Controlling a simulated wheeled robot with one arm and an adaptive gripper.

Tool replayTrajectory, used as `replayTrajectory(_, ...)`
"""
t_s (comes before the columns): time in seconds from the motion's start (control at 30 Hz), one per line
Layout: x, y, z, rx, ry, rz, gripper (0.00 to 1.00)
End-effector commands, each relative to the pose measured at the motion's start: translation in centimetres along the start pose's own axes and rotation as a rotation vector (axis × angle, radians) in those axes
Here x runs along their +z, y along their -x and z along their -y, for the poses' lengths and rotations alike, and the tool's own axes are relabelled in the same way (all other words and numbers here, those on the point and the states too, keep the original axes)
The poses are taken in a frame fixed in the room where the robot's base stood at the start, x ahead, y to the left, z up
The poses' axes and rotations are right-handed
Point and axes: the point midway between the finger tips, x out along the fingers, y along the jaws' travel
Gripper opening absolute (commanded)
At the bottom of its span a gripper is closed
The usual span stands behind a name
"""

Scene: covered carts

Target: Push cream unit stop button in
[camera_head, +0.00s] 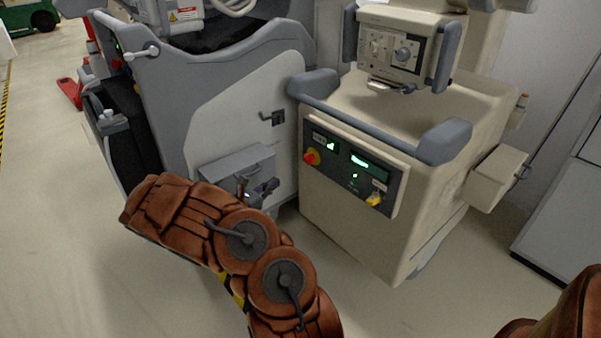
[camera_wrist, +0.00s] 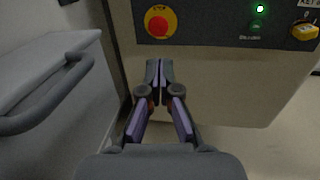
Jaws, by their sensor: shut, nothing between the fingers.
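The cream unit (camera_head: 365,225) stands right of centre in the head view, with a dark control panel (camera_head: 350,165) on its front. Its red stop button (camera_head: 311,157) is at the panel's left end. In the wrist view the red button (camera_wrist: 159,22) sits on a yellow surround near the top, unobstructed. My gripper (camera_wrist: 160,66) is shut and empty. In the head view the gripper is small and partly hidden by my arm. How far the tips are from the panel is unclear.
A grey unit (camera_head: 240,115) stands close on the left, with a protruding box and a grey handle (camera_wrist: 55,95) left of my gripper. A yellow switch (camera_head: 374,199) and green lights are farther right on the panel. Bare floor lies in front of the cream unit.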

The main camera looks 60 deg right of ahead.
Motion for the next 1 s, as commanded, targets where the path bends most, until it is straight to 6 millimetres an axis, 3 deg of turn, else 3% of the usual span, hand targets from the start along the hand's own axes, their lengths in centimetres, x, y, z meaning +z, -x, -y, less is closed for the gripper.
replayTrajectory(0.57, -0.6, -0.8, -0.2, 0.008, 0.008, -0.001, 0.0)
replayTrajectory(1.0, -0.8, -7.6, -0.1, 0.006, 0.008, -0.001, 0.0)
